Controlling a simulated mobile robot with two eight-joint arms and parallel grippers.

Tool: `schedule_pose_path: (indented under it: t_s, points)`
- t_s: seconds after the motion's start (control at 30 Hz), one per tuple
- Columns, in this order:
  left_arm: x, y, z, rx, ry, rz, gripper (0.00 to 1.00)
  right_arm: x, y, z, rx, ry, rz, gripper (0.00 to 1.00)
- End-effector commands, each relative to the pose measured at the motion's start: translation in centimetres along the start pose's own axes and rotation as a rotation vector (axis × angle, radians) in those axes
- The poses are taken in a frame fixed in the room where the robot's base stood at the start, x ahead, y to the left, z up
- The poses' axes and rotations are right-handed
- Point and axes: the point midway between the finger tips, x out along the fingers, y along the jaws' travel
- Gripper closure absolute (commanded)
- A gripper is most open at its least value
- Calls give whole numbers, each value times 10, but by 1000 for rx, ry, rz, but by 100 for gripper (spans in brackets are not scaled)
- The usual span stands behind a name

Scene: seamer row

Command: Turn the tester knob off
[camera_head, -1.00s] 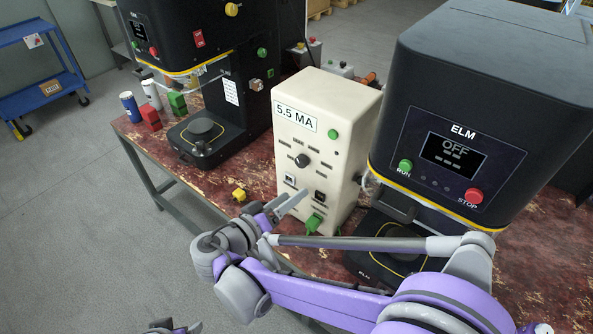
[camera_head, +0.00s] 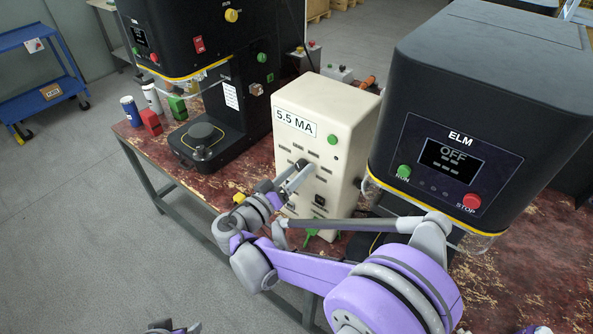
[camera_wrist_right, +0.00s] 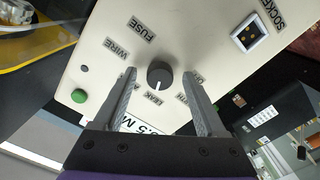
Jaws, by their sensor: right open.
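The tester (camera_head: 345,110) is a cream box with a "5.5 MA" label, standing on the bench between two black machines. Its dark round knob (camera_wrist_right: 159,75) shows clearly in the wrist view, with a pale mark facing the "LEAK" label. Labels FUSE and WIRE are readable; others right of the knob are partly hidden by a finger. My right gripper (camera_head: 296,177) is at the tester's front face. In the wrist view its open fingers (camera_wrist_right: 160,78) stand either side of the knob, with gaps; contact is not visible. Part of my left gripper (camera_head: 172,328) shows at the bottom edge.
The ELM machine (camera_head: 480,80) stands close on the tester's right, its screen reading OFF. Another black machine (camera_head: 200,40) is on the left. A yellow block (camera_head: 239,198) lies near my right wrist. A green button (camera_wrist_right: 79,95) and a socket (camera_wrist_right: 249,33) flank the knob.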

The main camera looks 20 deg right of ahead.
Motion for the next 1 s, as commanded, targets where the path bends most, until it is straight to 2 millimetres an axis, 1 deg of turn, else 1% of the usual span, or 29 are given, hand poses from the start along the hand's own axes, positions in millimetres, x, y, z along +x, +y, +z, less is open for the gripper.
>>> schedule_pose_path:
  t_s: [0.27, 0.3, 0.37, 0.4, 0.47, 0.6, 0.7, 1.0]
  points:
    - [0, 0, 0, 0, 0, 0, 24, 2, 0, 0, 0, 0, 0, 26]
    - [0, 0, 0, 0, 0, 0, 24, 2, 0, 0, 0, 0, 0, 30]
    - [0, 0, 0, 0, 0, 0, 24, 2, 0, 0, 0, 0, 0, 41]
    - [0, 0, 0, 0, 0, 0, 24, 2, 0, 0, 0, 0, 0, 48]
    - [0, 0, 0, 0, 0, 0, 24, 2, 0, 0, 0, 0, 0, 59]
    - [0, 0, 0, 0, 0, 0, 24, 2, 0, 0, 0, 0, 0, 84]
    - [0, 0, 0, 0, 0, 0, 24, 2, 0, 0, 0, 0, 0, 100]
    - [1, 0, 0, 0, 0, 0, 24, 2, 0, 0, -22, -1, 0, 100]
